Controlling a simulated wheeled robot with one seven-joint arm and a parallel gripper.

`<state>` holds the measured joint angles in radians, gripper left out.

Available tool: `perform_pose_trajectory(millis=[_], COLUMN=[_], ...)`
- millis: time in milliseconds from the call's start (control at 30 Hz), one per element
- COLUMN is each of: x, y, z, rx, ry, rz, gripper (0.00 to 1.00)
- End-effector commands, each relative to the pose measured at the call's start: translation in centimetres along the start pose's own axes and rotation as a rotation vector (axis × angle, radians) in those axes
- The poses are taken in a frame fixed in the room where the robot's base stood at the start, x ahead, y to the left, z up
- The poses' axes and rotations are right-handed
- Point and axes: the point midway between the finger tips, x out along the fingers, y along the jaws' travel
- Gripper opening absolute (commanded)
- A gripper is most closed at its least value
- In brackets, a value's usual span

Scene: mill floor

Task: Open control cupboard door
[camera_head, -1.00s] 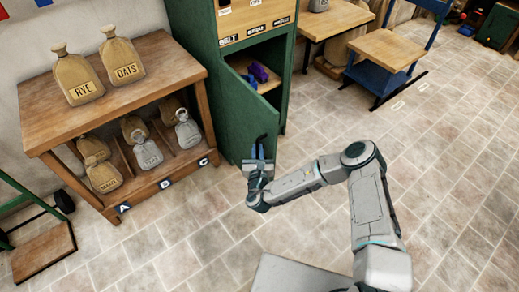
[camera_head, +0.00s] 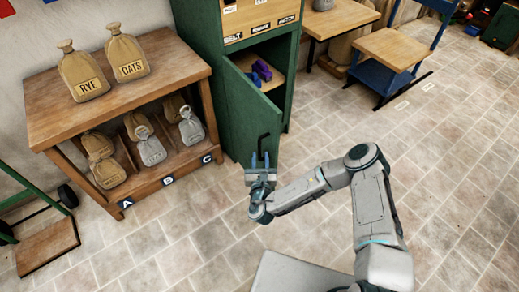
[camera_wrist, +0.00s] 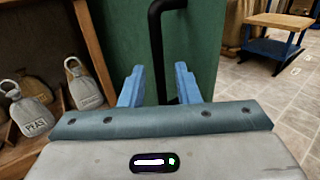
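The green control cupboard (camera_head: 205,60) stands at the back centre. Its lower green door (camera_head: 245,120) is partly open, swung out toward me, and shows a shelf with purple and blue items inside. The door carries a black bar handle (camera_head: 264,143), which also shows in the wrist view (camera_wrist: 156,50). My gripper (camera_head: 261,160) is at the lower part of the handle, in front of the door. In the wrist view its two blue fingers (camera_wrist: 160,85) are spread apart, and the handle appears between them with space on both sides. I cannot tell whether the fingers reach around it.
A wooden rack (camera_head: 120,98) with labelled sacks stands close left of the cupboard. A green trolley (camera_head: 35,205) is at far left. A wooden table (camera_head: 335,22) and a blue-framed bench (camera_head: 390,50) are at right. The tiled floor in front and at right is clear.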

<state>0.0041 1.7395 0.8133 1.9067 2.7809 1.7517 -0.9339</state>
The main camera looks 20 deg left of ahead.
Motion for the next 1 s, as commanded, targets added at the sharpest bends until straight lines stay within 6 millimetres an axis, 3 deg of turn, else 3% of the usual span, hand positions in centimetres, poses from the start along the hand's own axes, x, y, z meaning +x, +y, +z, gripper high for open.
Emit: perform_pose_trajectory(millis=[200,400,1000], x=[-5.2,-8.0,-8.9], y=[0.2,0.3,0.2], z=[0.1,0.1,0.1], rx=[0.002,0.001,0.0], ry=[0.002,0.0,-0.003], rz=[0.006,0.007,0.005], gripper=[0.29,0.29,0.29])
